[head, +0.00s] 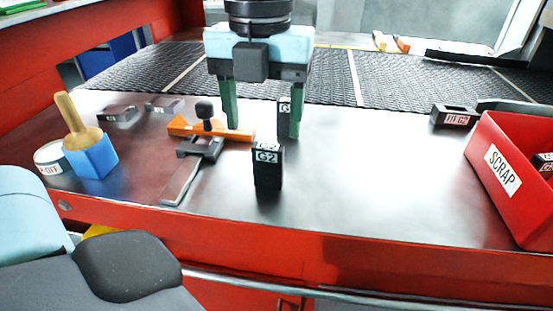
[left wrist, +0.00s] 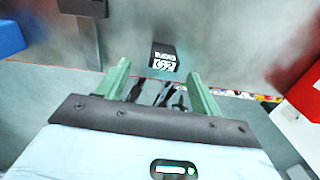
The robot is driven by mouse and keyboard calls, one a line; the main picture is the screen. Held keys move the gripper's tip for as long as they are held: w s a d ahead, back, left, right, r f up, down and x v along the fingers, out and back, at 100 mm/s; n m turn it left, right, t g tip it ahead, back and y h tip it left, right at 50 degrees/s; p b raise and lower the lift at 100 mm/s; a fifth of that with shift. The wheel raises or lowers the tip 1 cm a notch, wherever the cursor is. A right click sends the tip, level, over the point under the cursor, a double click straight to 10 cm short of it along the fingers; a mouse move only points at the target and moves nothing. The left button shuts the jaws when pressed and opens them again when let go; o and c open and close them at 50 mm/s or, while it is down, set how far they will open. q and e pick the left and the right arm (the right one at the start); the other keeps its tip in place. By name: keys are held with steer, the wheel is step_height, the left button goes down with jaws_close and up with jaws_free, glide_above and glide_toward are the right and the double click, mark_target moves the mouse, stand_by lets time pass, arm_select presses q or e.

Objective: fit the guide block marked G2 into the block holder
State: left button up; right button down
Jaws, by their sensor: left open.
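The guide block marked G2 (head: 267,170) is a dark upright block near the front of the metal table, labels on its top and front. It also shows in the left wrist view (left wrist: 163,58), between the fingertips in the picture; the gap in depth is unclear. My left gripper (head: 263,130) is open and empty, pointing down behind G2, its green fingers spread. Another dark block with a G label (head: 284,106) is partly hidden by a finger. A dark holder with a top opening (head: 452,118), its label seeming to read FIT G2, stands at the right. My right gripper is out of view.
An orange fixture (head: 183,126) with a black-knobbed clamp lies left of G2. A red SCRAP bin (head: 490,200) stands right. The table between is clear.

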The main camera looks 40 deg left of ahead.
mark_target(268, 146)
arm_select(q)
steer(key=shift+w+d+f, duration=0.1)
steer(key=shift+d+f, duration=0.05)
steer(key=shift+f, duration=1.8)
steer(key=shift+d+f, duration=0.15)
steer(key=shift+f, duration=1.8)
steer(key=c, duration=1.1)
